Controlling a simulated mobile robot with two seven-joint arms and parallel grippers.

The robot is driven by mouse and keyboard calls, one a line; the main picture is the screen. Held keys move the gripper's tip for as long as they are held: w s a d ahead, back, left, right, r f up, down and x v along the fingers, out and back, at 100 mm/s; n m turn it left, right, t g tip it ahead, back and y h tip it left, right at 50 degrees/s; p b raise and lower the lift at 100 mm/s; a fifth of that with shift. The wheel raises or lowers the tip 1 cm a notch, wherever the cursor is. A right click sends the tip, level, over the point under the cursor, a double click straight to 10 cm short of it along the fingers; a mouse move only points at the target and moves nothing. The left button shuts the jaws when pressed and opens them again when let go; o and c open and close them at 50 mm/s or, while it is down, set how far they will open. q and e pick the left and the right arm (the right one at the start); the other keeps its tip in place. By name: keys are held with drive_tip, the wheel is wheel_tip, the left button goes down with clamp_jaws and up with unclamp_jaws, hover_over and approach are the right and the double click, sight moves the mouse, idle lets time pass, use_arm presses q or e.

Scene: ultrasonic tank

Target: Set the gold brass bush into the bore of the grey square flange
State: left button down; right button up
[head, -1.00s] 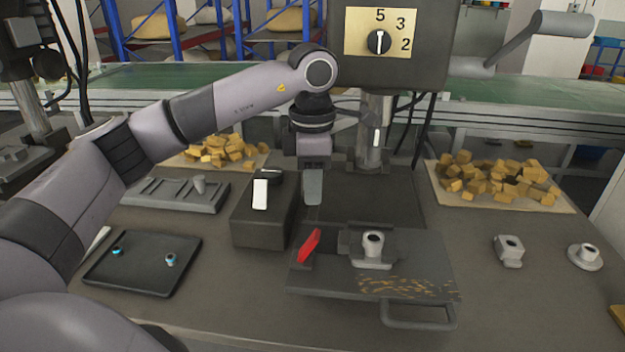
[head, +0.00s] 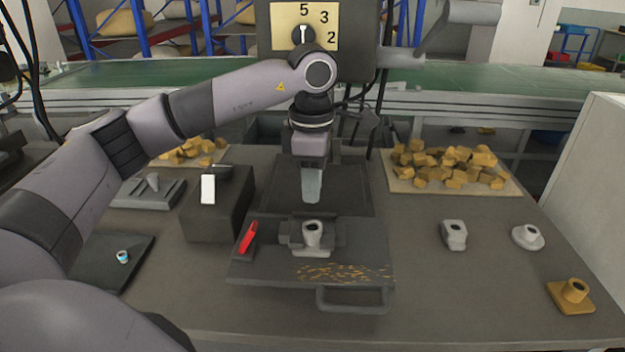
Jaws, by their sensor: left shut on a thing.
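My left gripper (head: 312,190) points straight down above the dark plate in the middle of the bench. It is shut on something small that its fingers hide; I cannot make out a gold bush. Below it, apart from the fingertips, a grey flange with a raised round collar and open bore (head: 312,236) sits upright in a dark holder on the plate. Another grey flange with a squarish base (head: 454,236) stands to the right. My right gripper is not in view.
A round-based grey flange (head: 528,237) and a brass square flange (head: 572,296) stand at the right. A dark tray (head: 140,246) holds a small ringed part (head: 122,257).

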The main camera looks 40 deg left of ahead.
use_arm(q)
drive_tip(key=b, duration=0.3)
hover_over(312, 228)
drive_tip(key=shift+f, duration=2.4)
drive_tip(key=shift+f+b, duration=0.55)
drive_tip(key=shift+f, duration=0.1)
drive_tip(key=shift+f, duration=0.4)
drive_tip(key=shift+c, duration=2.2)
unclamp_jaws()
drive_tip(key=shift+r+p, duration=2.5)
drive_tip(key=shift+r, duration=1.05)
